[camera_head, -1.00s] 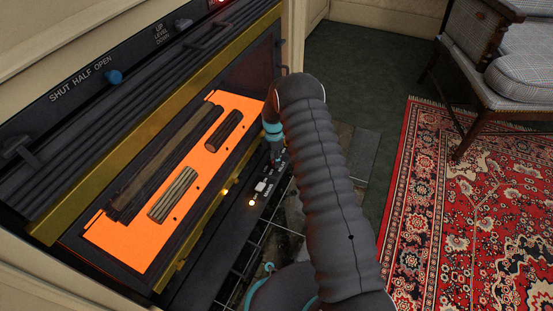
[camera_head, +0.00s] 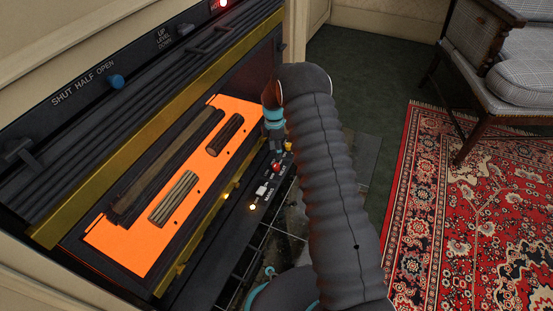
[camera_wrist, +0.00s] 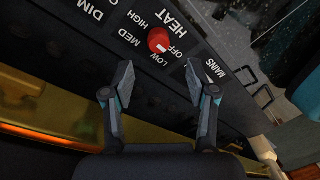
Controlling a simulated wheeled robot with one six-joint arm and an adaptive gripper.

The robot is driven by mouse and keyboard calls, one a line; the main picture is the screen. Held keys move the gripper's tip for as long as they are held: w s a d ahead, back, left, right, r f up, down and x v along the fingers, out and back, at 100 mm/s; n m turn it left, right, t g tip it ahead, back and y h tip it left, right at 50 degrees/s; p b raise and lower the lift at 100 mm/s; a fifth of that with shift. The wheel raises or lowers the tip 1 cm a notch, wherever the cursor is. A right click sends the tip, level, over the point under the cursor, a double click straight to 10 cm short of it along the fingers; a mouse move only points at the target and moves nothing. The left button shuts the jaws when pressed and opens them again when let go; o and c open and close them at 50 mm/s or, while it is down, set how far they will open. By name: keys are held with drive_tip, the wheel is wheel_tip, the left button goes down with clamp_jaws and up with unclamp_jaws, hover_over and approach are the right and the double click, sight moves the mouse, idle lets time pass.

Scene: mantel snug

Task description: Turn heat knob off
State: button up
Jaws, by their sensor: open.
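The red heat knob (camera_wrist: 159,40) sits on a dark panel in the wrist view, beside the word HEAT and ringed by HIGH, MED, LOW and OFF. A small pale mark shows on its lower edge; I cannot tell exactly which label it points at. My gripper (camera_wrist: 159,84) is open, its two fingers spread below the knob in that view, with nothing between them. In the head view the red knob (camera_head: 275,167) shows on the lower panel of the fireplace, just below my gripper, which is partly hidden by my arm.
A glowing orange fire bed (camera_head: 135,240) with logs lies left of the panel. A chair (camera_head: 510,80) and red rug (camera_head: 460,210) are right.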

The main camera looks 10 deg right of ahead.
drive_tip(key=shift+w+r, duration=0.15)
drive_tip(key=shift+r, duration=1.05)
drive_tip(key=shift+w+r, duration=0.1)
drive_tip(key=shift+r, duration=1.05)
drive_tip(key=s+r+m+t+p, duration=0.1)
drive_tip(key=s+r+m+p, duration=0.3)
drive_tip(key=r, duration=0.7)
drive_tip(key=s+r+m+t+b, duration=0.1)
drive_tip(key=s+r+m, duration=0.1)
drive_tip(key=s+r, duration=0.65)
drive_tip(key=s+r+m+t+p, duration=0.1)
drive_tip(key=s+r+m+p, duration=0.15)
drive_tip(key=r, duration=1.15)
drive_tip(key=s+r+m+t+p, duration=0.1)
drive_tip(key=s+r+m, duration=0.2)
drive_tip(key=s, duration=0.6)
drive_tip(key=s+r+m+t+p, duration=0.1)
drive_tip(key=s+r+m, duration=0.3)
drive_tip(key=s, duration=0.5)
drive_tip(key=s+r+m+t+p, duration=0.2)
drive_tip(key=s+r+m+p, duration=0.1)
drive_tip(key=s, duration=0.6)
drive_tip(key=shift+s+d+r+m, duration=0.2)
drive_tip(key=shift+d+r+m, duration=0.05)
drive_tip(key=shift+r+m, duration=0.4)
